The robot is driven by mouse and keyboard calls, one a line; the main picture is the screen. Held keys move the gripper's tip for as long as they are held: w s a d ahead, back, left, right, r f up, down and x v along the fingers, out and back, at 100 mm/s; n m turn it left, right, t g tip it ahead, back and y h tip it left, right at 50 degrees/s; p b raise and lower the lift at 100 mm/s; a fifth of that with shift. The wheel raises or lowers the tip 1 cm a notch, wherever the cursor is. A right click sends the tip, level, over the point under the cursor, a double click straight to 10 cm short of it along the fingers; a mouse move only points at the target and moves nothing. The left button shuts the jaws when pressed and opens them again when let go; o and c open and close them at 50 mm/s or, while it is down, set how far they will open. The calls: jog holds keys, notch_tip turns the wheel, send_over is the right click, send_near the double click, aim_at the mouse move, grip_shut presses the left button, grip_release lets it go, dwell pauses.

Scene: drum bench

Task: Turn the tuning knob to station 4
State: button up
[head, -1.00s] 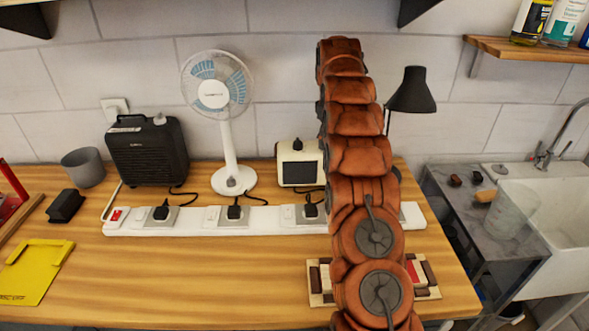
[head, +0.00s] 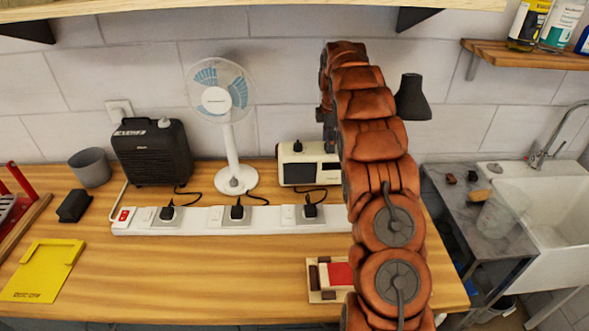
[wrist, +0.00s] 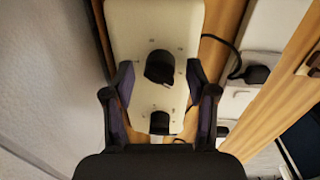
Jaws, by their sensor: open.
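A cream radio (head: 285,176) with a dark front panel stands on the bench against the wall, partly hidden by my arm. A black knob (head: 297,147) on its top shows in the head view. In the wrist view, the radio's cream top (wrist: 180,25) carries a larger black knob (wrist: 160,66) ringed by small marks and a second black knob (wrist: 160,122) nearer my palm. My gripper (wrist: 161,72) is open, one finger on each side of the larger knob, apparently without touching it. I cannot read station numbers or tell where the knob points.
A white power strip (head: 266,221) with several black plugs lies before the radio. A fan (head: 231,150) and a black heater-like box (head: 152,155) stand to its left. A desk lamp (head: 413,98) is to the right. The wall (wrist: 40,80) is close beside my gripper.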

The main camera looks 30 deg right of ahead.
jog(key=shift+r+n+p, duration=0.15)
jog(key=shift+n+p, duration=0.35)
jog(key=shift+b, duration=0.3)
jog(key=shift+s+r+b, duration=0.15)
jog(key=shift+r+b, duration=0.55)
jog(key=shift+r, duration=1.15)
jog(key=shift+s+r+b, duration=0.1)
jog(key=shift+r+b, duration=0.55)
jog(key=shift+r, duration=1.2)
jog(key=s+a+f+m+g+y, duration=0.15)
jog(key=s+a, duration=0.25)
jog(key=a, duration=0.4)
jog(key=s+a+g+h, duration=0.15)
jog(key=s+a, duration=0.25)
jog(key=a, duration=0.4)
jog(key=s+a+r+m, duration=0.3)
jog(key=s+a, duration=0.3)
jog(key=s, duration=0.5)
jog(key=shift+a+m+g+y+p, duration=0.3)
jog(key=shift+m+g+p, duration=0.1)
jog(key=shift+m, duration=0.35)
